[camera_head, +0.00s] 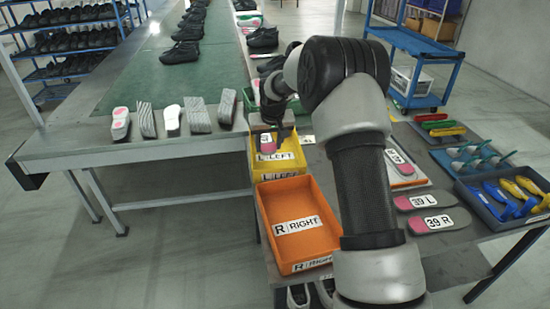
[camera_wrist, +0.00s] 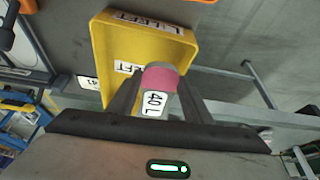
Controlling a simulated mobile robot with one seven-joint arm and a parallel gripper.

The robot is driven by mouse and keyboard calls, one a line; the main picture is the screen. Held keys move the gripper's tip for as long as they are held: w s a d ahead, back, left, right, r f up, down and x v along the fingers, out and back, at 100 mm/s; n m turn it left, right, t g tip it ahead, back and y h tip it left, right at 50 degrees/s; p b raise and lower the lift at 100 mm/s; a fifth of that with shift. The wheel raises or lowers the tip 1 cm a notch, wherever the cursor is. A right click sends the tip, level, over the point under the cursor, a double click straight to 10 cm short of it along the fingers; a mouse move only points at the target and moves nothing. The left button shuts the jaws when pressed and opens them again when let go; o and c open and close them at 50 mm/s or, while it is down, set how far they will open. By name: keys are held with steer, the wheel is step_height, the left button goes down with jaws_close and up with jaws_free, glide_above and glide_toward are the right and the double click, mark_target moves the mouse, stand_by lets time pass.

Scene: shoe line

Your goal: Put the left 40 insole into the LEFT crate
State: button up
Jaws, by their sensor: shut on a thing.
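The left 40 insole, with a pink patch and a white label reading 40 L, is in my gripper in the wrist view (camera_wrist: 157,90). My gripper (camera_wrist: 158,88) is shut on this insole, and its fingers stand on both sides of it. The yellow LEFT crate (camera_wrist: 180,42) lies beyond the insole in that view. In the head view the insole (camera_head: 267,139) shows at the yellow LEFT crate (camera_head: 280,174), over its opening. My arm hides part of that area, and I cannot tell whether the insole touches the crate.
The orange RIGHT crate (camera_head: 299,224) stands in front of the yellow one and looks empty. Insoles marked 39 L (camera_head: 425,200) and 39 R (camera_head: 439,221) lie on the table at the right. A dark tray (camera_head: 479,207) holds blue and yellow items. Several shoes stand on the green belt (camera_head: 150,75).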

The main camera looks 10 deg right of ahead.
steer(key=shift+w+f, duration=0.35)
step_height(320, 180, down, 10)
steer(key=shift+r+b, duration=0.1)
steer(key=shift+b, duration=0.5)
steer(key=shift+f, duration=0.25)
steer(key=o, duration=0.7)
steer(key=shift+o, duration=0.2)
steer(key=shift+r, duration=0.15)
